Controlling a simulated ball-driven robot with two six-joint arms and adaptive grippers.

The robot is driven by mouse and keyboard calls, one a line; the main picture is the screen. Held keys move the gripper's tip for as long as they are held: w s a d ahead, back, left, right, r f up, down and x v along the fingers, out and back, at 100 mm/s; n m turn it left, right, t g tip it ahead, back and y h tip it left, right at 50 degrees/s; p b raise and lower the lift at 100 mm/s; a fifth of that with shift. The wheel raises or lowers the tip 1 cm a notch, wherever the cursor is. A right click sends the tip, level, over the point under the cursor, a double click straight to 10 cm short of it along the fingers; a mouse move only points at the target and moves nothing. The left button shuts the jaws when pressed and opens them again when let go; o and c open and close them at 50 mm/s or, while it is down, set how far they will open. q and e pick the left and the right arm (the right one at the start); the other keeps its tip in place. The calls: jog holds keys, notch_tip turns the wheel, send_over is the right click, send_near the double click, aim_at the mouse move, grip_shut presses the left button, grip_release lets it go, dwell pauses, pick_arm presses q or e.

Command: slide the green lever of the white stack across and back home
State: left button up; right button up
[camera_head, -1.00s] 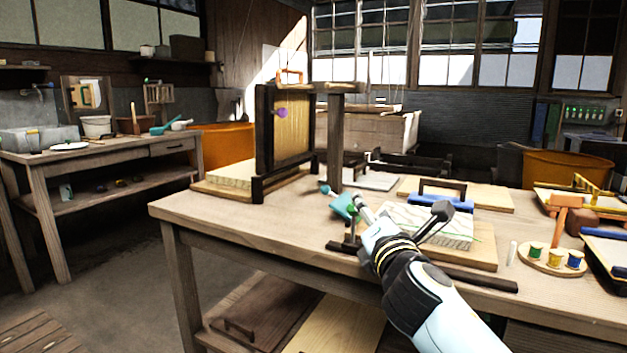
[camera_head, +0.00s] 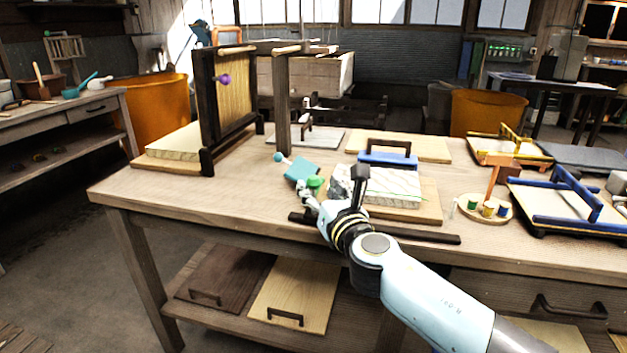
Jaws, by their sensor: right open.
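The white stack (camera_head: 395,187) lies on a wooden board (camera_head: 428,205) near the front of the table. I cannot tell whether the finger touches the knob. The gripper hides the lever's lower part and some of the rail. My left gripper is not in view.
A teal tool (camera_head: 301,170) lies just behind the green knob. A blue handled block (camera_head: 388,160) sits at the stack's back. An upright frame (camera_head: 208,110) stands at the left. Small pots on a round board (camera_head: 466,205) and a blue-edged frame (camera_head: 570,222) are at the right.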

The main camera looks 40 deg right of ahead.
aim_at(317, 186)
jog(key=shift+x, duration=1.8)
jog(key=shift+c, duration=0.2)
grip_shut()
